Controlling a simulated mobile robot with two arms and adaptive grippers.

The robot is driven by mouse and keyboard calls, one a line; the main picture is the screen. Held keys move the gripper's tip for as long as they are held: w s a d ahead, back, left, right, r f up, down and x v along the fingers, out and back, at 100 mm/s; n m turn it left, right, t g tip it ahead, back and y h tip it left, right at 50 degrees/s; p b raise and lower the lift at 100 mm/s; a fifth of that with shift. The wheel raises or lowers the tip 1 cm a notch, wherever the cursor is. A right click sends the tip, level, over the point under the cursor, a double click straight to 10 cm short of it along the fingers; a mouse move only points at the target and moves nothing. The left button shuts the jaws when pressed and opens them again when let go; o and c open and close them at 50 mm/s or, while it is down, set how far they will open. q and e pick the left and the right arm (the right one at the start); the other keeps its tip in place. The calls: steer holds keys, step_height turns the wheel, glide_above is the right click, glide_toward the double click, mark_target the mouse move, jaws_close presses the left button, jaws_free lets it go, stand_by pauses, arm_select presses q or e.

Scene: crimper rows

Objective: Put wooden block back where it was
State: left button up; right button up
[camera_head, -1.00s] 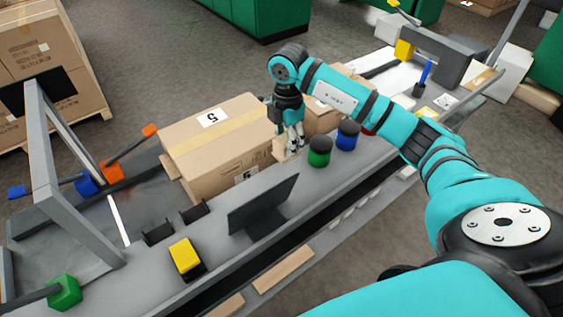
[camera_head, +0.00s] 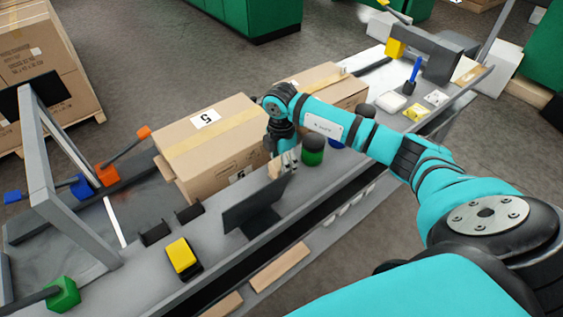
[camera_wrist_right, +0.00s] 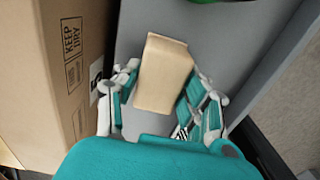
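The wooden block (camera_wrist_right: 163,73) is a plain tan block between the two fingers of my right gripper (camera_wrist_right: 158,95) in the right wrist view. The fingers lie along its two sides, and the gripper is shut on it. In the head view my right gripper (camera_head: 284,163) points down beside the large cardboard box, behind the black screen. The block (camera_head: 273,168) shows partly at its left side there. I cannot tell whether the block touches the grey bench (camera_head: 330,185). My left gripper is not in view.
The large cardboard box (camera_head: 205,150) stands close on the left of the right gripper. A green-and-black canister (camera_head: 313,151) and a blue one (camera_head: 336,142) stand to its right. The black screen (camera_head: 255,203) is in front. A yellow device (camera_head: 183,256) sits further left.

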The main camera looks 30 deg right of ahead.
steer(key=o, duration=0.4)
steer(key=shift+o, duration=0.2)
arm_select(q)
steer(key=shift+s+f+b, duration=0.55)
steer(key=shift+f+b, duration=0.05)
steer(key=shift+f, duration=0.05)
arm_select(e)
step_height(320, 180, up, 12)
steer(key=shift+r, duration=0.15)
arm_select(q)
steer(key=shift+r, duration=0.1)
